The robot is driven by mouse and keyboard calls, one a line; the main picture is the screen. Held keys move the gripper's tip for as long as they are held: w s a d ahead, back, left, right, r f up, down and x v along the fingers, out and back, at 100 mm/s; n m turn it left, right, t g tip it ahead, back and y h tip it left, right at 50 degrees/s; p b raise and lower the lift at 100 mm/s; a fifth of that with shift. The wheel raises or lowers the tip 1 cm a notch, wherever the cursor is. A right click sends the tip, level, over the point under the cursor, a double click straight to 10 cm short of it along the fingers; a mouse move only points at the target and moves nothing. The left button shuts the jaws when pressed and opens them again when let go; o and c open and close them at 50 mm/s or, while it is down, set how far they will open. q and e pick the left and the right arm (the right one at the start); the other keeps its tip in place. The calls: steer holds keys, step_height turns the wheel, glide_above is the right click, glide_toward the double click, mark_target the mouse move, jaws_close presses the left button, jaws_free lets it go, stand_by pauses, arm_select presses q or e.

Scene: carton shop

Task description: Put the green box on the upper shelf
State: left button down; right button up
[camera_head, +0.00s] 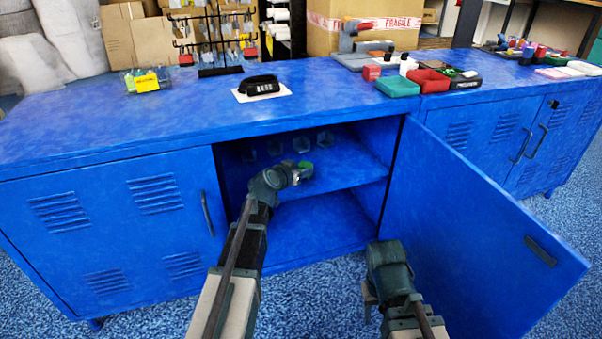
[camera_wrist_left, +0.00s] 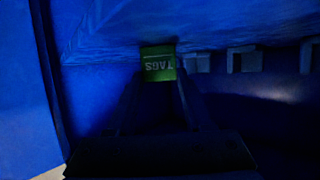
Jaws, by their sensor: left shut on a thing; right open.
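The green box (camera_wrist_left: 158,64) shows in the left wrist view with lettering that looks like "TAGS" upside down. In the head view a small part of the green box (camera_head: 305,169) shows at the tip of my left gripper (camera_head: 299,173). My left gripper is shut on the box, inside the open blue cabinet, at the level of the upper shelf (camera_head: 345,163). I cannot tell whether the box touches the shelf. My right gripper (camera_head: 370,301) is low in front of the cabinet, beside the open door, and is open and empty.
The cabinet door (camera_head: 470,240) stands swung open on the right. The lower compartment (camera_head: 320,222) looks empty.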

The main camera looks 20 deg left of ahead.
arm_select(q)
steer(key=shift+c, duration=1.5)
jaws_free()
steer(key=shift+r, duration=0.15)
steer(key=p+v, duration=0.4)
steer(key=v, duration=0.8)
steer(key=shift+p, duration=0.3)
